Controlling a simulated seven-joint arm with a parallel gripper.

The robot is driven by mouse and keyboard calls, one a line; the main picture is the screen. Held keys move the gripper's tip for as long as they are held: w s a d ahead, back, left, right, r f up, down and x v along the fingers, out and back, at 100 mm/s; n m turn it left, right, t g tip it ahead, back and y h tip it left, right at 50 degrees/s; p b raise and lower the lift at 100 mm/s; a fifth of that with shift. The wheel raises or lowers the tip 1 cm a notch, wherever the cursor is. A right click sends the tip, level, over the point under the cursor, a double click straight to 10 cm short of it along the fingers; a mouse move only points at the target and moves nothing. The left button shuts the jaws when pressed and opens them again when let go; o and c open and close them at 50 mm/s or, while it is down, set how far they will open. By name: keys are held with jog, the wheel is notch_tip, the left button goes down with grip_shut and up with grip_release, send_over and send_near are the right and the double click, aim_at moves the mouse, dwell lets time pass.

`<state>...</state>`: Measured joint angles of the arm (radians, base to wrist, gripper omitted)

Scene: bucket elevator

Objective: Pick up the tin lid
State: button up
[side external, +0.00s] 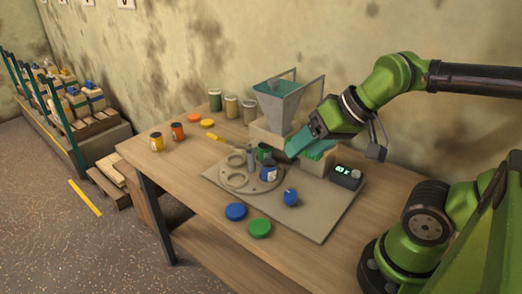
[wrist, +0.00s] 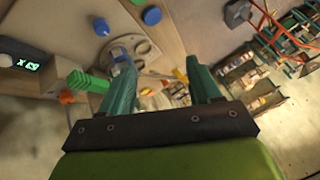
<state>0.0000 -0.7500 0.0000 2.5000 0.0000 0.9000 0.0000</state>
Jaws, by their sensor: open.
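The blue lid also shows at the top of the wrist view (wrist: 152,16). An open-looking tin with a blue-and-white label (side external: 268,174) stands on the round grey turntable (side external: 238,185). My gripper (side external: 297,146) is open above and behind the turntable, near the hopper, apart from the lids. In the wrist view its teal fingers (wrist: 162,75) are spread with nothing held between them.
A grey hopper (side external: 288,98) stands behind the turntable. A small blue knob-like part (side external: 291,197) and a display box (side external: 347,174) sit on the base plate (side external: 318,215). Several tins (side external: 231,107) stand at the back and left. The table's front left is clear.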

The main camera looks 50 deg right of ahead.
jog(key=shift+o, duration=0.6)
jog(key=g+h, duration=0.3)
jog(key=g, duration=0.1)
send_near(236, 210)
jog(key=shift+w+d+f+m, duration=0.15)
jog(key=shift+w+f, duration=0.1)
jog(key=shift+f, duration=0.35)
jog(key=shift+w+d+f+m, duration=0.15)
jog(key=shift+w+f, duration=0.1)
jog(key=shift+f, duration=0.35)
jog(key=shift+a+x, duration=0.1)
jog(key=shift+x, duration=1.3)
jog(key=shift+a+x, duration=0.15)
jog(key=shift+x, duration=1.2)
jog(key=shift+s, duration=0.1)
jog(key=c, duration=0.8)
